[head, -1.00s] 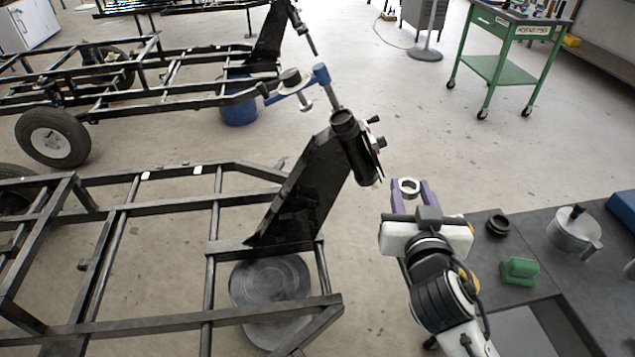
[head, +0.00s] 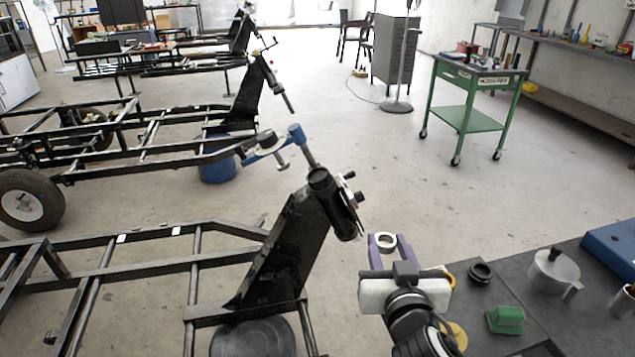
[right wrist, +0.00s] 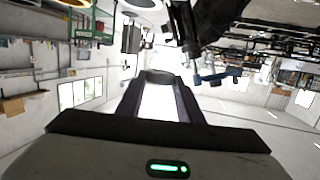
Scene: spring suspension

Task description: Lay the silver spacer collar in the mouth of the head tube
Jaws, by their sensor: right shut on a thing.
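The silver spacer collar (head: 386,240) is a small ring held between the purple fingertips of my right gripper (head: 385,243), which is shut on it. The head tube (head: 338,210) is a black, tilted cylinder at the top of the near frame's upright. Its round mouth (head: 318,177) faces up, above and left of the collar in the head view. The collar is apart from the tube. My left gripper is not in view.
A dark bench at right holds a black ring (head: 480,273), a green block (head: 506,319) and a metal pot (head: 554,272). A green cart (head: 472,95) stands farther back. Open floor lies between.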

